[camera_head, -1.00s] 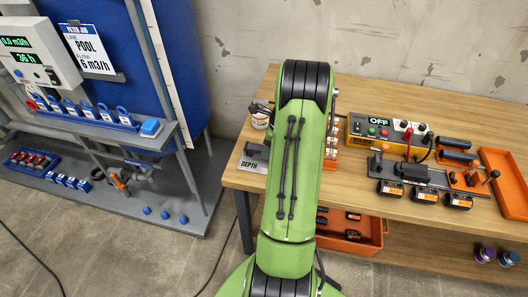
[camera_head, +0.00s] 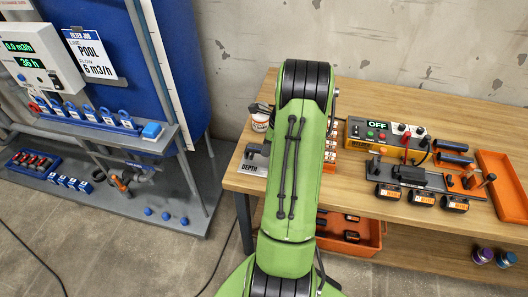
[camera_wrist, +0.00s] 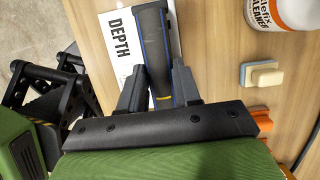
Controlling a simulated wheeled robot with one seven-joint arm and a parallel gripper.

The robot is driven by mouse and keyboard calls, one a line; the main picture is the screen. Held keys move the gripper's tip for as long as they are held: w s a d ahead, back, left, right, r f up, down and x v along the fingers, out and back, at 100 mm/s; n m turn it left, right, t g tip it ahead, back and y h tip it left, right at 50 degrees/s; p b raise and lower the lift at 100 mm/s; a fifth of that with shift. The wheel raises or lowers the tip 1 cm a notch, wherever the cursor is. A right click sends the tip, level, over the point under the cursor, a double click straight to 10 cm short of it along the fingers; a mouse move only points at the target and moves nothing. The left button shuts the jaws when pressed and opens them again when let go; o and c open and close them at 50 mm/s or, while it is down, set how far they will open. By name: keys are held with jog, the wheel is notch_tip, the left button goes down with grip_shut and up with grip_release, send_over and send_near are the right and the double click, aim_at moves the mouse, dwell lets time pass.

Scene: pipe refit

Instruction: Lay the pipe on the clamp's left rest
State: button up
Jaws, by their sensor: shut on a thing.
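A dark pipe (camera_wrist: 151,45) with blue lines along it and a yellow mark near its lower end lies between the two fingers of my gripper (camera_wrist: 157,88) in the wrist view. The gripper is shut on it, and the pipe points away over a white DEPTH card.
The wooden bench (camera_head: 350,82) is clear at the back. A white jar (camera_wrist: 284,13) and a small pale block (camera_wrist: 262,74) stand right of the gripper.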

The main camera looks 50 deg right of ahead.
jog(key=shift+r+p, duration=2.1)
jog(key=shift+r, duration=0.1)
jog(key=shift+r, duration=0.1)
notch_tip(320, 180, up, 2)
jog(key=shift+r+p, duration=0.1)
jog(key=shift+p, duration=1)
jog(key=shift+f, duration=0.2)
jog(key=shift+a, duration=0.1)
